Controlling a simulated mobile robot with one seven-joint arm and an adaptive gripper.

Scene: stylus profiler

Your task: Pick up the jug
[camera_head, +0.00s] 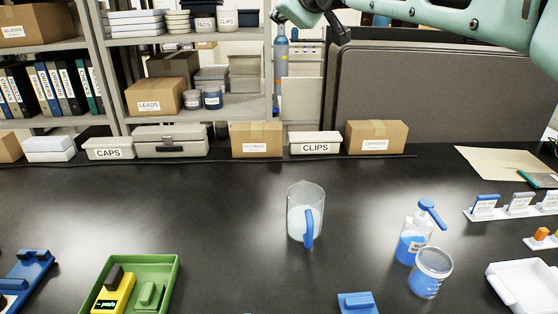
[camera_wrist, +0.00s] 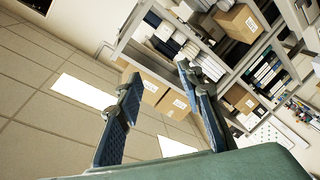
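The jug (camera_head: 299,221) is a clear beaker-like vessel with a blue handle and whitish contents. It stands upright near the middle of the black bench in the head view, with its handle facing me. The wrist view does not show the jug. My gripper (camera_wrist: 158,77) shows two dark fingers spread apart in the wrist view, with nothing between them. My arm crosses the top right of the head view, high above the bench and well away from the jug.
A green tray (camera_head: 170,272) lies front left, and a blue block (camera_head: 357,303) at the front. Boxes, including a carton (camera_head: 376,137), line the back. Bench around the jug is clear.

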